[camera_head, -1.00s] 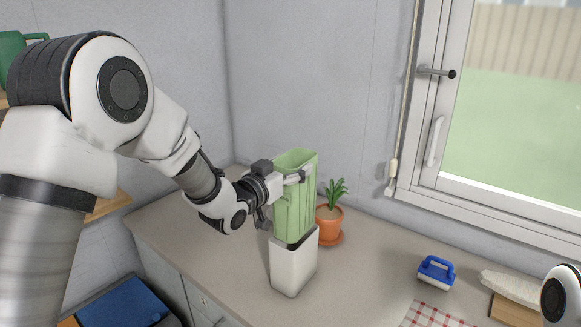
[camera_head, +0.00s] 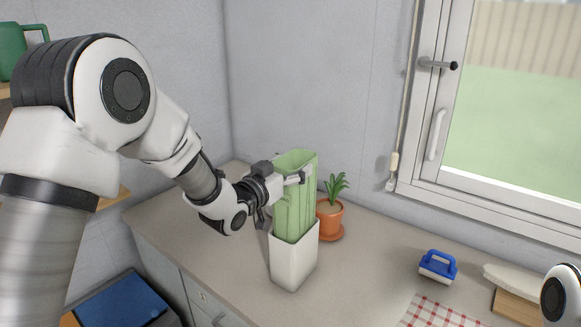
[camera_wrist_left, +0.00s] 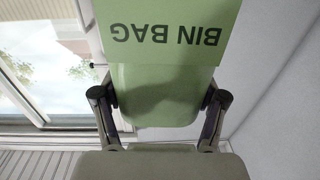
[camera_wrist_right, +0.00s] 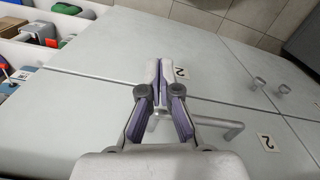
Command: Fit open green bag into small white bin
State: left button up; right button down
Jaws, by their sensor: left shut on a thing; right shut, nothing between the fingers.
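The green bag (camera_head: 295,205) stands upright and open at the top, its lower end inside the small white bin (camera_head: 293,262) on the counter. My left gripper (camera_head: 301,176) is shut on the bag near its upper rim. In the left wrist view the bag (camera_wrist_left: 165,95) shows the words BIN BAG upside down, between the fingers (camera_wrist_left: 160,100). How deep the bag's bottom sits is hidden by the bin walls. My right gripper (camera_wrist_right: 158,72) is shut and empty, in front of cabinet fronts in the right wrist view.
A potted plant (camera_head: 330,217) stands close behind the bin to the right. A blue-handled brush (camera_head: 437,267) and a checked cloth (camera_head: 432,314) lie farther right. The counter (camera_head: 370,275) between bin and brush is clear. The right wrist view shows a cabinet handle (camera_wrist_right: 222,124).

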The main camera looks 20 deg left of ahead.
aim_at(290, 221)
pick_arm(q)
jog(key=shift+f+b, duration=6.05)
jog(key=shift+f, duration=1.55)
jog(key=o, duration=1.1)
jog(key=shift+s, duration=0.1)
jog(key=v, duration=1.2)
jog(key=shift+a, duration=0.1)
